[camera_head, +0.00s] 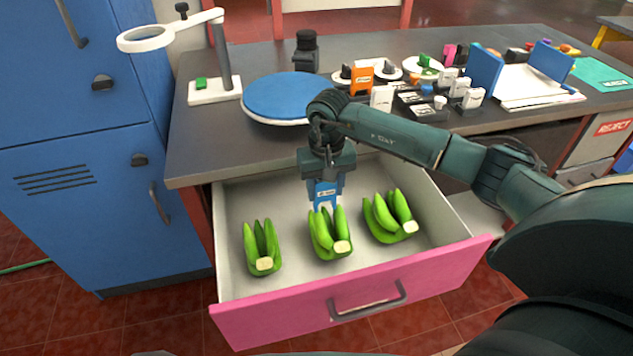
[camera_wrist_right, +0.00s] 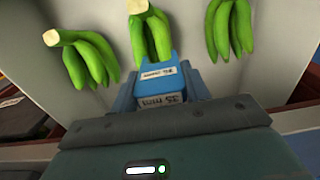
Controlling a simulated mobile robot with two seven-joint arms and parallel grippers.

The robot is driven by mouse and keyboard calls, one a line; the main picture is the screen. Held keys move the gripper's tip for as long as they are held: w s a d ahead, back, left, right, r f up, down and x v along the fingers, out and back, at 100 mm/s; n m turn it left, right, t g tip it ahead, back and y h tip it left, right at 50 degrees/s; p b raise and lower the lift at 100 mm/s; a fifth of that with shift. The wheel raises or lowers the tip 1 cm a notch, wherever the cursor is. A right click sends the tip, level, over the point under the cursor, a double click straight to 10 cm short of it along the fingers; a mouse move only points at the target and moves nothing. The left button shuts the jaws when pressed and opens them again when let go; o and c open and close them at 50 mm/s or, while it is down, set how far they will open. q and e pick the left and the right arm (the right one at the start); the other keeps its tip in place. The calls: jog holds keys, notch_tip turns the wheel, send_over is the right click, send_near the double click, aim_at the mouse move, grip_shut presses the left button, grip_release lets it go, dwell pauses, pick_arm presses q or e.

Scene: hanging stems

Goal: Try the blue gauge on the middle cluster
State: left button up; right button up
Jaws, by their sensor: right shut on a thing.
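My right gripper (camera_head: 326,178) is shut on the blue gauge (camera_head: 325,193), which has a white label and points down into the open drawer. The gauge also shows in the right wrist view (camera_wrist_right: 160,85), with a "35 mm" marking. It is at the far, finger-tip end of the middle green banana cluster (camera_head: 330,238); I cannot tell whether it touches a banana. The middle cluster also shows in the right wrist view (camera_wrist_right: 152,38). A left cluster (camera_head: 262,248) and a right cluster (camera_head: 391,216) lie on either side. My left gripper is not in view.
The pink-fronted drawer (camera_head: 355,300) stands open below the dark counter (camera_head: 220,150). On the counter are a blue round plate (camera_head: 285,97), a magnifier stand (camera_head: 222,60), an orange gauge (camera_head: 361,80) and several small items. A blue cabinet (camera_head: 80,190) is at left.

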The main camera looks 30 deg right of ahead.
aim_at(323, 200)
jog(key=shift+w+a+f, duration=0.15)
jog(key=shift+w+f, duration=0.1)
jog(key=shift+w, duration=0.05)
jog(key=shift+s+f+b, duration=0.1)
jog(key=shift+f+b, duration=0.4)
jog(key=shift+f, duration=0.2)
notch_tip(323, 200, down, 2)
jog(key=shift+f+b, duration=0.2)
jog(key=shift+b, duration=0.55)
jog(key=shift+f, duration=0.4)
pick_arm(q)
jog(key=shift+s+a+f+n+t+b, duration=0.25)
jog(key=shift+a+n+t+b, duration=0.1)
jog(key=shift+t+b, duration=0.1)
pick_arm(e)
jog(key=shift+f, duration=0.5)
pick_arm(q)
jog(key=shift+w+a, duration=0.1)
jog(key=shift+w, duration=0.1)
